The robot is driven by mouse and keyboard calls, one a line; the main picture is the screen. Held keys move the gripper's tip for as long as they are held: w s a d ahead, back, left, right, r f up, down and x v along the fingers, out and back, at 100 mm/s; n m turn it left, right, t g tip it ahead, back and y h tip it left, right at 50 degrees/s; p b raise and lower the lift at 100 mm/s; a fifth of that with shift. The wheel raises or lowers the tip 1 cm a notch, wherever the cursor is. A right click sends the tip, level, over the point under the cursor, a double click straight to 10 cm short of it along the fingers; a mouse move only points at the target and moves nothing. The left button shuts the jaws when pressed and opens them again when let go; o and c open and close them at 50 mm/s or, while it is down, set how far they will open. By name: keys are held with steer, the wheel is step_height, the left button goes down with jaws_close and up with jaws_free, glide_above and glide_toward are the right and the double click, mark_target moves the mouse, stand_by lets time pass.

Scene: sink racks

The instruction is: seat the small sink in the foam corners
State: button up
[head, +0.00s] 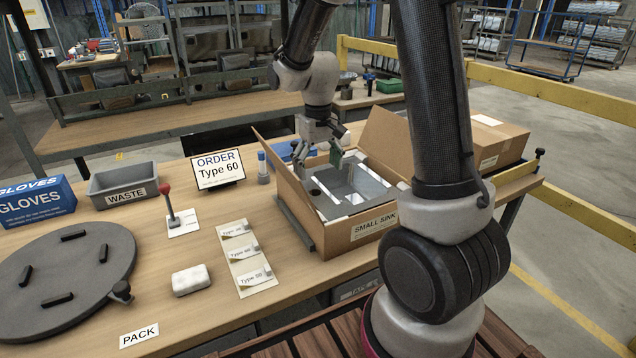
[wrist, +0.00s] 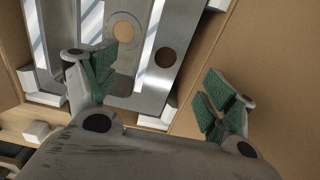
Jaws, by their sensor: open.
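The small sink (head: 352,182) is a grey metal basin lying inside the open cardboard box (head: 325,232) labelled "SMALL SINK". In the wrist view the sink (wrist: 180,38) shows bare metal with round holes. White foam pieces (wrist: 43,86) show by the box walls beside its edge. I cannot tell whether the sink is fully down in all the foam corners; some are hidden. My gripper (head: 322,152) is above the far left part of the box. Its green-padded fingers are spread apart in the wrist view (wrist: 160,90), with nothing held between them.
Raised box flaps (head: 384,140) stand around the opening. A closed carton (head: 497,140) is behind right. Left are an order sign (head: 217,168), waste bin (head: 123,184), red-knobbed lever (head: 169,203), label cards (head: 247,258) and a round turntable (head: 62,272). The bench front is partly clear.

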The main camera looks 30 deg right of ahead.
step_height(320, 180, up, 5)
stand_by(0.6)
